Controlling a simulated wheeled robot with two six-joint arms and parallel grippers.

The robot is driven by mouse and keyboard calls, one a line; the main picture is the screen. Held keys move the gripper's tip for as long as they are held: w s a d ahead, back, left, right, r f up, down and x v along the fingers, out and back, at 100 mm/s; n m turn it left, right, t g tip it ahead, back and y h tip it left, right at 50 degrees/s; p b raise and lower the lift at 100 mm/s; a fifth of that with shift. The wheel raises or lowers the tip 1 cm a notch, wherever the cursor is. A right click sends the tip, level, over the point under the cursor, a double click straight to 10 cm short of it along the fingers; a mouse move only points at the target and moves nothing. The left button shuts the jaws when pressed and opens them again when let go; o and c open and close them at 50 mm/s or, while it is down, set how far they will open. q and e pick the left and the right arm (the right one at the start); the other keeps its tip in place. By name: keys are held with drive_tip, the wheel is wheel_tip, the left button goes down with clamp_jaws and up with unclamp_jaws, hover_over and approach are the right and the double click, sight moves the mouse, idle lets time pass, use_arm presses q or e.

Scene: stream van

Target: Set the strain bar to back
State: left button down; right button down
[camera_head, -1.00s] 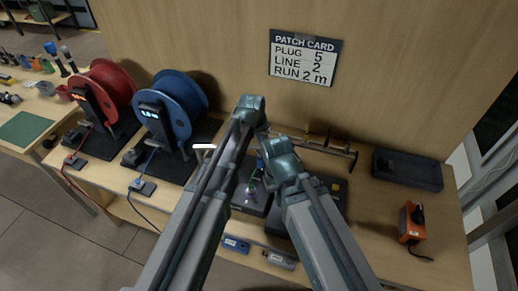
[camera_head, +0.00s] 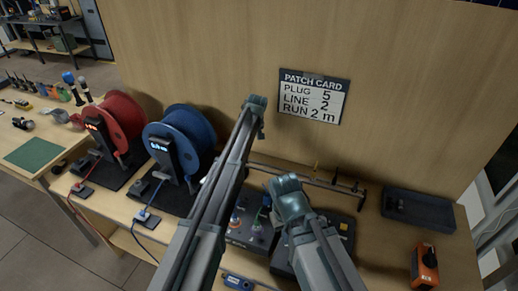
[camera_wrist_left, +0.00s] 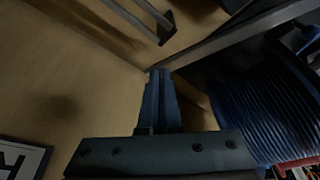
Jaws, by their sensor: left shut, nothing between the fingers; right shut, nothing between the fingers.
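A long thin dark bar (camera_head: 318,181), which looks like the strain bar, runs along the back of the bench on short supports below the card. Its left part is hidden behind my left arm. In the left wrist view, a metal bar with a dark end piece (camera_wrist_left: 166,27) shows at the top; I cannot tell if it is the same bar. My left gripper (camera_wrist_left: 160,73) is shut and empty there, with its fingers near the back panel; in the head view my arm hides it. My right gripper (camera_head: 268,208) is shut and empty, low over the control box, in front of the bar.
A red reel (camera_head: 121,118) and a blue reel (camera_head: 188,135) stand left of my arms. A dark tray (camera_head: 425,212) and an orange device (camera_head: 426,266) are at the right. The patch card (camera_head: 313,98) hangs on the back panel.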

use_arm(q)
drive_tip(key=w+a+n, duration=0.2)
drive_tip(key=w+a, duration=0.2)
drive_tip(key=a, duration=0.2)
drive_tip(key=shift+a+y, duration=0.3)
drive_tip(key=shift+a, duration=0.1)
use_arm(e)
drive_tip(key=shift+d, duration=0.1)
